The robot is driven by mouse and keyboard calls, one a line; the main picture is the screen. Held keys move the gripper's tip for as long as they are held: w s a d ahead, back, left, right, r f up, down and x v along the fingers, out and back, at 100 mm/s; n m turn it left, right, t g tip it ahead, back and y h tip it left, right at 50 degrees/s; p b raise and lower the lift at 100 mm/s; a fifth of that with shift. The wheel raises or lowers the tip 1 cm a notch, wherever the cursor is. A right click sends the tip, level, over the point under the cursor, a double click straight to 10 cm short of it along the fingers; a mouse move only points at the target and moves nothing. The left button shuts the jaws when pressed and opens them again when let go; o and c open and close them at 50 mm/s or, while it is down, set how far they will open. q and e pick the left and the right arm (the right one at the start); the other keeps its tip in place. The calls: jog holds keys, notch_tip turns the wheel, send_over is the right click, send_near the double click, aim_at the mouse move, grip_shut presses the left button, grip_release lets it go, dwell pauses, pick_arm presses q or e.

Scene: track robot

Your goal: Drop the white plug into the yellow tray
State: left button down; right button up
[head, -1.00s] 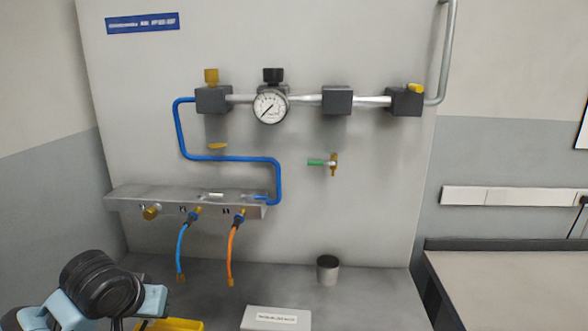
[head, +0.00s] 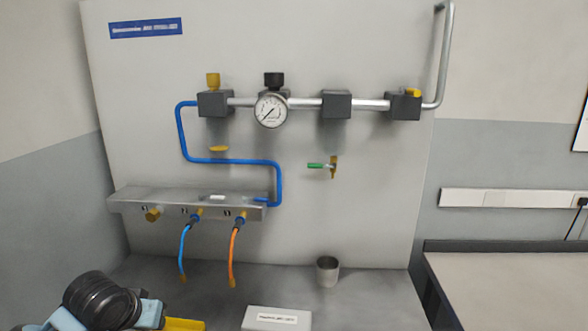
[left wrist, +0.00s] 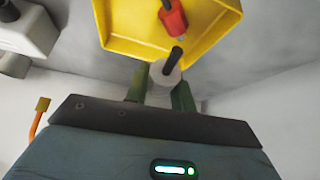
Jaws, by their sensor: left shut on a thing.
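The yellow tray (left wrist: 215,50) fills the top of the left wrist view. It also shows at the bottom edge of the head view (head: 185,324), partly hidden by my left arm. My left gripper (left wrist: 160,84) has its two green fingers shut on the white plug (left wrist: 162,78), which has a dark stem. The plug shows against the tray's near edge; its height above the tray is hard to tell. In the head view the left fingers and plug are hidden. My right gripper is not in view.
A red item with a dark stem (left wrist: 172,18) is in the tray. A white labelled block (head: 277,319) stands right of the tray, and a metal cup (head: 327,271) farther back. Blue (head: 183,252) and orange (head: 233,255) hoses hang from the manifold (head: 185,202) behind.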

pick_arm(q)
jog(key=shift+f, duration=0.25)
jog(key=c, duration=1.1)
grip_release()
jog(key=shift+r, duration=0.1)
jog(key=v, duration=0.7)
jog(key=shift+s+r, duration=0.2)
jog(key=shift+r, duration=0.05)
